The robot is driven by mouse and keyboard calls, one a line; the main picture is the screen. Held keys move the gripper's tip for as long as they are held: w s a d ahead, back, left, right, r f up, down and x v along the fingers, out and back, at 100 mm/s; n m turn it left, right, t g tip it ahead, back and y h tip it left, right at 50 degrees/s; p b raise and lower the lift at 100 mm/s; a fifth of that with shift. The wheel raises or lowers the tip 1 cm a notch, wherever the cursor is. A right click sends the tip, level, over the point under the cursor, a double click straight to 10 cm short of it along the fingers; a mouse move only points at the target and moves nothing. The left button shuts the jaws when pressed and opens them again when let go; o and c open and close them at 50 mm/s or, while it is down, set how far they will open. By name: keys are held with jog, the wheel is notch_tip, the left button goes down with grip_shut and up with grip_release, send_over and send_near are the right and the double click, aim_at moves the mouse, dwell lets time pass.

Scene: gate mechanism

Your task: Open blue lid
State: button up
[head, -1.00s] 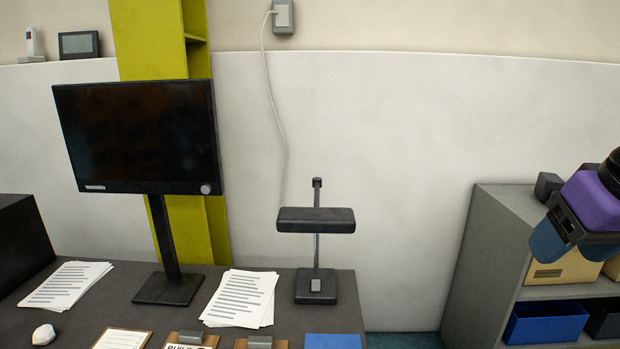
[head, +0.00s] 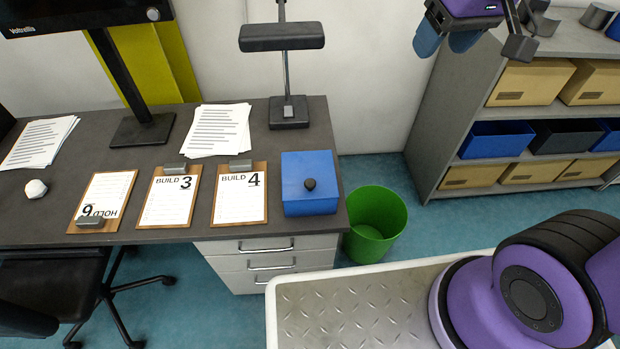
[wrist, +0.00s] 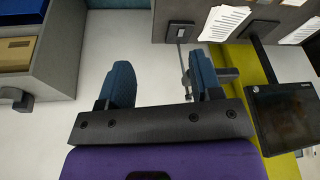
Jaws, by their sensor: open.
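A blue box with a blue lid (head: 306,170) sits on the right end of the dark desk (head: 150,240). The lid has a round dark knob (head: 310,184) and looks shut. My gripper (head: 446,38) is at the top of the head view, up and to the right of the box, with its blue fingers apart and empty. In the wrist view my gripper (wrist: 162,85) is open with nothing between the fingers. The blue box is not seen in the wrist view.
A desk lamp (head: 283,38) stands behind the box, with clipboards (head: 240,196) to its left. A green bin (head: 375,224) stands right of the desk. A grey shelf (head: 440,120) with boxes is at the right. Drawers (head: 262,262) are below the box.

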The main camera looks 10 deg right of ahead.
jog(key=w+a+f+n+g, duration=0.25)
jog(key=w+a+f, duration=0.45)
jog(key=a+f, duration=0.4)
jog(key=n+h, duration=0.1)
jog(key=n, duration=0.2)
send_near(310, 182)
jog(key=shift+g, duration=0.35)
jog(key=f, duration=0.9)
jog(key=shift+w+a+f, duration=0.1)
jog(key=shift+w+a, duration=0.05)
jog(key=shift+w, duration=0.15)
grip_shut()
